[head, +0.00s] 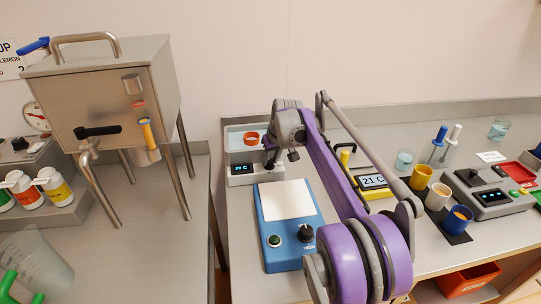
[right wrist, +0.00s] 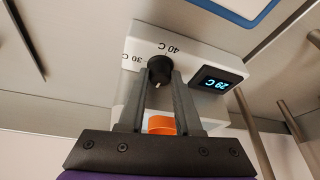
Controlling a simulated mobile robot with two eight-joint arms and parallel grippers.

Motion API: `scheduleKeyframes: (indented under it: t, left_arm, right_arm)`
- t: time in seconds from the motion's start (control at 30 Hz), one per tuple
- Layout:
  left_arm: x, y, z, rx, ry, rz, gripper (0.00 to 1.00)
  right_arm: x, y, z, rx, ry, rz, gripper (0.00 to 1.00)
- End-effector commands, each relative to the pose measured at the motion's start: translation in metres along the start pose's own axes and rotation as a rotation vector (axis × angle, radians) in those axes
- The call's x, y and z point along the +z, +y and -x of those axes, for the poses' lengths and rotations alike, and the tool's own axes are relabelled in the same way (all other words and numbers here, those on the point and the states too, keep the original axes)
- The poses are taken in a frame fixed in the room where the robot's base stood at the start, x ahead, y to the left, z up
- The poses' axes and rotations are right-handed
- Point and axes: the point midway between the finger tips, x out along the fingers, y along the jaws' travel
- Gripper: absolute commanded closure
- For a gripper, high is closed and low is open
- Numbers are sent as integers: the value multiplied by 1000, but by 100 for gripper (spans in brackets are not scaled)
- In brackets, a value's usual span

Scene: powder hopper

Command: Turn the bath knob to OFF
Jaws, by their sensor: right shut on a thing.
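The water bath (head: 240,181) is a white-fronted box with a small lit display, at the left end of the right-hand bench. In the right wrist view its panel (right wrist: 205,52) appears upside down, with 30 C and 40 C marks and a display that seems to read 29 C. The black bath knob (right wrist: 158,68) sits between the fingertips of my right gripper (right wrist: 161,76), which is shut on it. A small white pointer mark shows on the knob. In the head view my right gripper (head: 273,163) hides the knob. The OFF mark is not visible. My left gripper is not in view.
An orange-red ring (head: 251,138) is in the bath. A blue stirrer plate (head: 268,258) with a white top stands in front of it. A yellow thermometer unit (head: 372,183) is behind my right arm. A steel hopper (head: 110,90) stands left.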

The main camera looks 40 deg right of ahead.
Motion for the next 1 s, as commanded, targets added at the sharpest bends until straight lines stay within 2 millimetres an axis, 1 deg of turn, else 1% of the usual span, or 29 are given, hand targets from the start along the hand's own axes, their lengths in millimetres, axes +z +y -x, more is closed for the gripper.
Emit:
scheduleKeyframes:
  t: [0.33, 0.37, 0.4, 0.5, 0.83, 0.93, 1.0]
  left_arm:
    - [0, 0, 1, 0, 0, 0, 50]
    - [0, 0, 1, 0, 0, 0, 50]
    - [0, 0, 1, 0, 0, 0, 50]
    - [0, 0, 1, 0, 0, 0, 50]
    - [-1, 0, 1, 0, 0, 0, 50]
    - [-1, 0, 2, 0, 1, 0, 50]
    - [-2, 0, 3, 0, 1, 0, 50]
  right_arm:
    - [-1, 0, 0, -7, 3, 17, 100]
    - [-1, 0, 0, -6, 3, 17, 62]
    - [-1, 0, 0, -6, 3, 17, 54]
    - [-1, 0, 0, -6, 3, 16, 37]
    - [0, 0, 2, -6, 2, 16, 37]
    - [-1, 0, 12, -6, 2, 16, 37]
    - [-1, 0, 24, -6, 3, 16, 37]
